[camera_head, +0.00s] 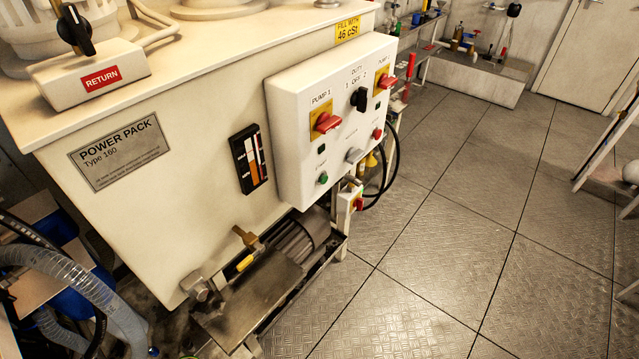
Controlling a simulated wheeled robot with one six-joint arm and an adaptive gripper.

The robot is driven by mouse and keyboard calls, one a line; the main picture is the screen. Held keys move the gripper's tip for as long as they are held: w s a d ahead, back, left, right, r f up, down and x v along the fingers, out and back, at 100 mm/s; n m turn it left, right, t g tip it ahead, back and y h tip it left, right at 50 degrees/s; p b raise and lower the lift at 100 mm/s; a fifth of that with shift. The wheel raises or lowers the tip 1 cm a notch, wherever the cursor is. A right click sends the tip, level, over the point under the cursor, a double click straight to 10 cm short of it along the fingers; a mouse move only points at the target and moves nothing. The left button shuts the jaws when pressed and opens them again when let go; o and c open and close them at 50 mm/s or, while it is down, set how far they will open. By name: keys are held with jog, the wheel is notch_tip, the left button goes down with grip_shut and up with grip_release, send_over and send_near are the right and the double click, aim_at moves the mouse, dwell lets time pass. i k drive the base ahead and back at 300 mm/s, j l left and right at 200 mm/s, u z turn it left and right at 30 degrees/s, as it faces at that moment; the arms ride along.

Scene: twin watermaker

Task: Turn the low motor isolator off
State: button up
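A small white box with a red knob on a yellow plate, which looks like the low motor isolator (357,203), sits low beside the power pack, right of the motor (297,240). It is small in the view, and I cannot tell its knob position. Above it is the white control panel (290,115), with a red isolator on yellow under PUMP 1 (325,122), another at the upper right (384,82), and a black duty selector (359,98) between them. My gripper is not in view.
The cream power pack tank (215,165) fills the left. A black cable loop (392,165) hangs near the low box. Clear hoses (75,275) lie at lower left. Plated floor (460,230) is open to the right, with a white frame (600,150) at the right edge.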

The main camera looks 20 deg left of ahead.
aim_at(358, 202)
jog(key=i+l+u, duration=0.9)
jog(key=i+l+z, duration=0.25)
jog(key=i+l, duration=0.45)
